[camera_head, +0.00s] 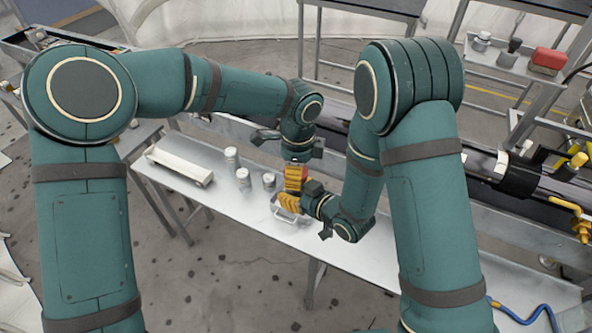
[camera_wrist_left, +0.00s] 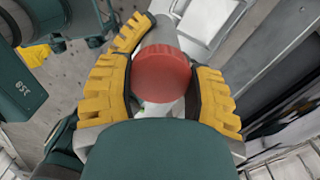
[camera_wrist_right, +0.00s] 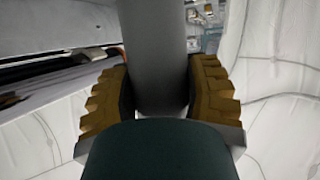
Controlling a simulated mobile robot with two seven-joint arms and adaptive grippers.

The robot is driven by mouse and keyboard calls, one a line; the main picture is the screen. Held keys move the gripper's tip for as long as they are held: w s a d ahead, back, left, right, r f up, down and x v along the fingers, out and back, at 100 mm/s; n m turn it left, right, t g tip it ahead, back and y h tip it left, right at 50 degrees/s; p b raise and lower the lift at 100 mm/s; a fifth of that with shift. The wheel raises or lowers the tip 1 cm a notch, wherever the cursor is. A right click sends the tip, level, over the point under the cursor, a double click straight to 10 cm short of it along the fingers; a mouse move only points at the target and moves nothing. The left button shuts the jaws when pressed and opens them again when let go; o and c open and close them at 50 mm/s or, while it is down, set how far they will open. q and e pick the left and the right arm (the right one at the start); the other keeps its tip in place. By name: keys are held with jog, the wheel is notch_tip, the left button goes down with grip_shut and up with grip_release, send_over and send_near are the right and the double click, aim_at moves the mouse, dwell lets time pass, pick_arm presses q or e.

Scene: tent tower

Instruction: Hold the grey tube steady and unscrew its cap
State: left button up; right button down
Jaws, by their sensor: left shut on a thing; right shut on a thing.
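The red cap (camera_wrist_left: 163,75) shows in the left wrist view, between the yellow ribbed fingers of my left gripper, on the end of the grey tube (camera_wrist_left: 160,33). My left gripper (camera_head: 295,180) is shut on the cap; a bit of the red cap (camera_head: 305,172) shows beside its fingers in the head view. My right gripper (camera_head: 289,203) is just below it and shut on the tube. In the right wrist view the tube (camera_wrist_right: 158,60) runs straight between its fingers. The tube is mostly hidden by my grippers in the head view. I cannot tell how far the cap is turned.
Grey canisters (camera_head: 243,178) and a long pale tray (camera_head: 180,166) stand on the metal table (camera_head: 350,250) to the left of my grippers. A light metal holder (camera_head: 281,213) lies close under my right gripper. The table's right part is clear. A red box (camera_head: 548,61) sits on a back-right stand.

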pick_arm(q)
jog(key=o, duration=1.3)
jog(key=shift+c, duration=0.2)
jog(key=shift+r, duration=2.25)
